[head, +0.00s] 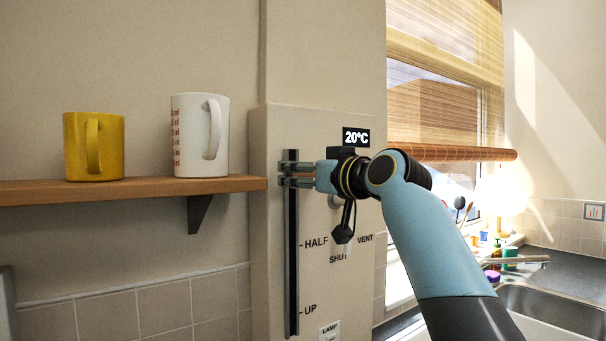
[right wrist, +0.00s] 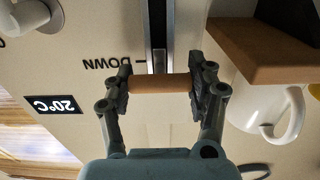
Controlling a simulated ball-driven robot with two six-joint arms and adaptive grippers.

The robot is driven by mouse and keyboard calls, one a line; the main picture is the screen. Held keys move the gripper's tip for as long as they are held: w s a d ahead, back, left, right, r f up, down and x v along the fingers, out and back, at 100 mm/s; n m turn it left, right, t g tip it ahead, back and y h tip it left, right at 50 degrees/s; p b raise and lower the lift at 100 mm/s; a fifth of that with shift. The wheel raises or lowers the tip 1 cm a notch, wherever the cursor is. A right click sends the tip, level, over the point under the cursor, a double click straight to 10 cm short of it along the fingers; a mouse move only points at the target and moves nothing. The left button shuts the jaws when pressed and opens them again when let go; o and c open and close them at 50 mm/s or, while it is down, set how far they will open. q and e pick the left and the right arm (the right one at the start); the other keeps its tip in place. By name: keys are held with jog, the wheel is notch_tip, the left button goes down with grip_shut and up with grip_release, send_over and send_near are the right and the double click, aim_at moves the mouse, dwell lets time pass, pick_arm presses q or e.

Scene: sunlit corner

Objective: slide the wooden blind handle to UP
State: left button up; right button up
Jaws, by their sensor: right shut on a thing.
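The wooden blind handle (right wrist: 160,84) is a short light-brown cylinder on a dark vertical slide track, right beside the DOWN mark in the right wrist view. My right gripper (right wrist: 160,90) is shut on it, one finger at each end. In the head view my right gripper (head: 286,174) is at the upper part of the track (head: 292,265), and its fingers mostly hide the handle. The HALF mark (head: 315,243) is lower on the track and the UP mark (head: 309,310) is near its bottom. My left gripper is not in view.
A wooden shelf (head: 130,190) with a yellow mug (head: 108,148) and a white mug (head: 187,135) is left of the panel. A dark lever (head: 343,235) by VENT and SHUT and a lamp switch (head: 329,332) are right of the track. A blind (head: 450,152) covers the window's upper part.

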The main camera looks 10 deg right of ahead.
grip_shut()
jog(key=shift+f+b, duration=0.3)
jog(key=shift+f, duration=0.1)
notch_tip(320, 180, down, 30)
jog(key=b, duration=2.2)
jog(key=shift+f, duration=0.15)
jog(key=o, duration=1.6)
grip_release()
jog(key=v, duration=1.2)
